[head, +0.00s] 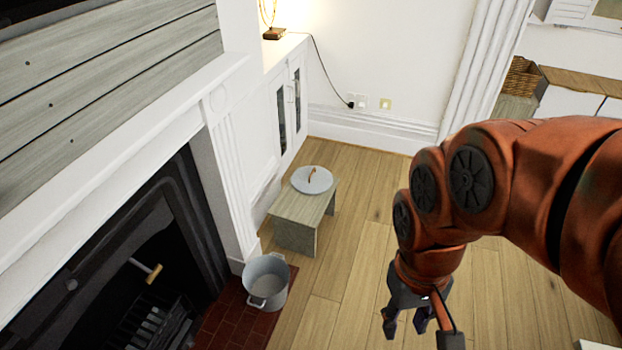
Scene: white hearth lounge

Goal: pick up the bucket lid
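The bucket lid (311,181) is a round, light grey disc with a small brown handle on top. It lies flat on a low grey wooden stool (290,212) beside the white cabinet. A grey metal bucket (267,284) stands open on the red brick hearth, nearer to me than the stool. My gripper (412,335) hangs at the end of my orange arm, low and to the right of the bucket and lid. Its dark fingers point down and are spread apart, with nothing seen between them.
The fireplace (120,290) with its white surround fills the left side. The white cabinet (285,100) carries a lamp (273,34) at the back. A wicker basket (521,77) is at the back right. The wooden floor (352,260) between stool and arm is clear.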

